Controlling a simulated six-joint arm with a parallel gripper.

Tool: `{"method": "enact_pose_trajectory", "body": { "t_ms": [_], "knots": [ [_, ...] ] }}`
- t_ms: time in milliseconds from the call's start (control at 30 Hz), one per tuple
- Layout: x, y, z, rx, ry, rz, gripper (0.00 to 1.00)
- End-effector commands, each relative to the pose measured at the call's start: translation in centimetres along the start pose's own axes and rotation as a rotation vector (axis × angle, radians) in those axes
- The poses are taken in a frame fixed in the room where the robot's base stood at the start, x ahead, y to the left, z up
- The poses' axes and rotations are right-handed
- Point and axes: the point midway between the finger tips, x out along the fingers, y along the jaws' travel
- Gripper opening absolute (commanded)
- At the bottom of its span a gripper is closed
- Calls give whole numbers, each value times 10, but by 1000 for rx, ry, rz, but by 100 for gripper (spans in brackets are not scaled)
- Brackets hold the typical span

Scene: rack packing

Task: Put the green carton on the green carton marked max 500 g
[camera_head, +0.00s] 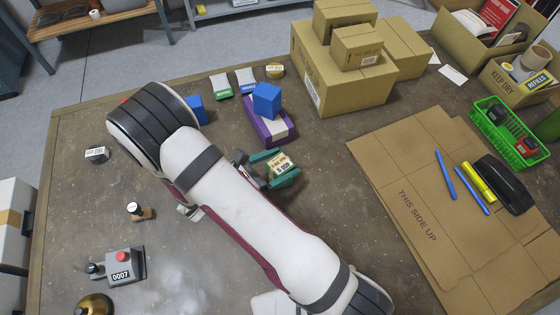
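A dark green carton (287,180) with a cream printed label on top lies near the middle of the table, right of my arm. A second dark green piece (263,156) shows close against its upper left side; whether it is a separate carton, I cannot tell. My gripper (255,168) is at the left side of this green group, its dark parts close to it or touching. My arm covers part of the gripper, and the fingertips are too small to tell open from shut. The label print is too small to read, so I cannot confirm a "max 500 g" mark.
Behind the green group stand a purple-and-white box (271,133) and a blue block (267,101). Stacked brown cardboard boxes (345,85) stand at the back. Flattened cardboard (400,180) covers the right side. A grey device with a red button (125,265) stands at front left.

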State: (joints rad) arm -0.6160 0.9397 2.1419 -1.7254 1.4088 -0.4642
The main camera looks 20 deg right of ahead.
Motion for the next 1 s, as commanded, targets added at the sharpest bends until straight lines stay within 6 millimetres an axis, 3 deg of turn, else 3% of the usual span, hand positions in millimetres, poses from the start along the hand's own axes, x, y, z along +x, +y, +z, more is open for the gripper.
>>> {"method": "enact_pose_trajectory", "body": {
  "t_ms": [67,400,800,1000],
  "knots": [
    [0,0,0,0,0,0,97],
    [-4,0,3,1,0,1,97],
    [-96,1,2,1,2,5,97],
    [-119,-2,5,16,7,-12,97]
  ]
}}
